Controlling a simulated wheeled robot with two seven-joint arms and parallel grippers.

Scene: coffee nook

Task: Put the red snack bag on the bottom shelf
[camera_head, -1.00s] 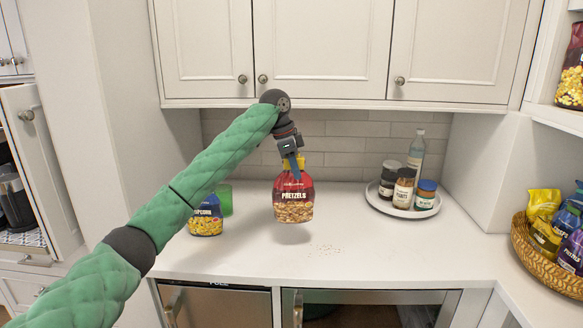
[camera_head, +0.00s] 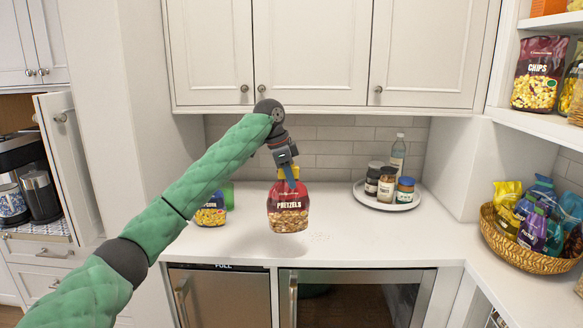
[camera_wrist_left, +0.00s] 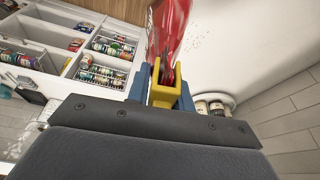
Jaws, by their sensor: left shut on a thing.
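The red snack bag, labelled pretzels (camera_head: 288,208), hangs upright from my left gripper (camera_head: 290,178), above the white counter. In the left wrist view the red bag (camera_wrist_left: 168,35) shows beyond my left gripper (camera_wrist_left: 164,85), partly cut off by the top edge. Shelves (camera_head: 553,124) stand at the right of the head view, with a chips bag on the one shown. Whether this is the bottom shelf cannot be told. My right gripper is not in view.
A popcorn bag (camera_head: 210,211) and a green cup (camera_head: 228,195) stand on the counter (camera_head: 345,240), left of the held bag. A round tray (camera_head: 362,197) with jars and a bottle stands behind right. A wicker basket (camera_head: 500,245) of bags is at right. Upper cabinets hang above.

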